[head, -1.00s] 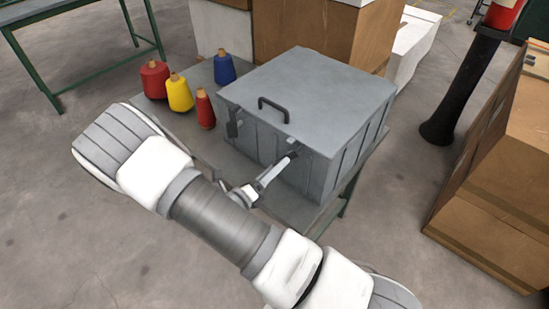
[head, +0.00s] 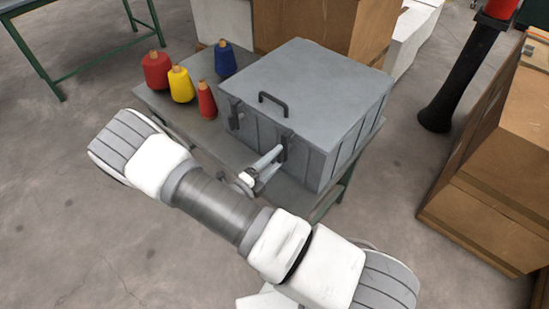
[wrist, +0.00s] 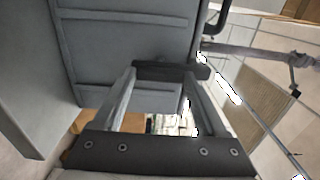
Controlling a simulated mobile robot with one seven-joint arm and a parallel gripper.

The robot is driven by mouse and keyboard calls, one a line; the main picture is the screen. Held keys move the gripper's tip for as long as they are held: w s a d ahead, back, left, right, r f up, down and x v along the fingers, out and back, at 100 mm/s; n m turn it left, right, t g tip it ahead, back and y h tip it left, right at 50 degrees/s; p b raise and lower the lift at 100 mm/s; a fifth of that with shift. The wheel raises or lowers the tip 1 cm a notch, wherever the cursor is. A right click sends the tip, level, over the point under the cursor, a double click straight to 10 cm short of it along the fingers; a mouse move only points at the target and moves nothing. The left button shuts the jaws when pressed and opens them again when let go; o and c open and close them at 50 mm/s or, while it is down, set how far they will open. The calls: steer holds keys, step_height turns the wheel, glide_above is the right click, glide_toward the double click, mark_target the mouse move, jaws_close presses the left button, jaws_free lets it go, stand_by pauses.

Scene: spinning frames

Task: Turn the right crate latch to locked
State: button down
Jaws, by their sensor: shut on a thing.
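The grey metal crate (head: 312,85) stands on a low table with its lid closed. Its right latch (head: 287,146) is a dark bar on the front face, now pointing mostly downward. The left latch (head: 235,113) also hangs down. My gripper (head: 277,156) reaches the right latch from the front, its jaws shut on it. In the wrist view, the fingertips of my gripper (wrist: 162,75) hold the dark latch bar (wrist: 172,70) between them, close to the crate's ribbed front. My fingers partly cover the latch's lower end in the head view.
A black handle (head: 273,102) sits on the lid. Red, yellow and blue thread cones (head: 180,85) stand left of the crate on the table (head: 160,102). Cardboard boxes (head: 500,165) and a black post (head: 465,75) stand to the right. Open floor lies in front.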

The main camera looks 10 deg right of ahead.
stand_by(0.4)
jaws_free()
steer(key=shift+a, duration=0.1)
steer(key=b+v, duration=0.1)
steer(key=v, duration=1.6)
steer(key=shift+s, duration=0.15)
steer(key=shift+r, duration=0.1)
